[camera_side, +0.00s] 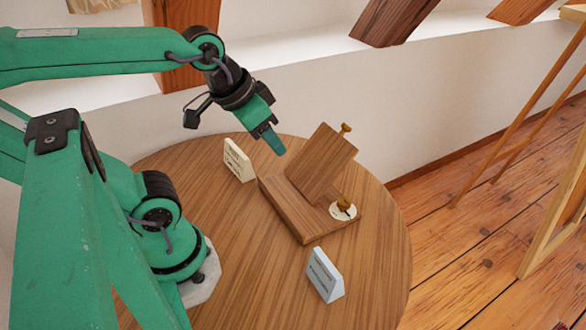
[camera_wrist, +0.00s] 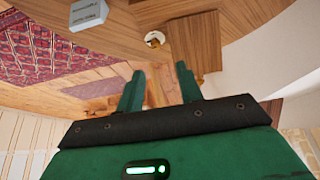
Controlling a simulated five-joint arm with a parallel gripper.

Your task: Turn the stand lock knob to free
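A wooden stand (camera_side: 290,212) with a tilted board (camera_side: 322,165) rests on the round table. A small wooden lock knob (camera_side: 344,203) sits on a pale round dial at the stand's right front corner; the marks on the dial are too small to read. In the wrist view the pale dial and knob (camera_wrist: 154,40) show beyond the fingertips, beside the stand (camera_wrist: 195,42). My gripper (camera_side: 275,145) hangs above the table, left of the tilted board and away from the knob. In the wrist view my gripper (camera_wrist: 158,72) has its two fingers apart with nothing between them.
A cream card (camera_side: 237,160) stands behind and left of the stand. A pale blue card (camera_side: 324,275) stands in front of it and also shows in the wrist view (camera_wrist: 88,14). A smaller peg (camera_side: 346,128) tops the tilted board. The table (camera_side: 240,270) is bare at front left.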

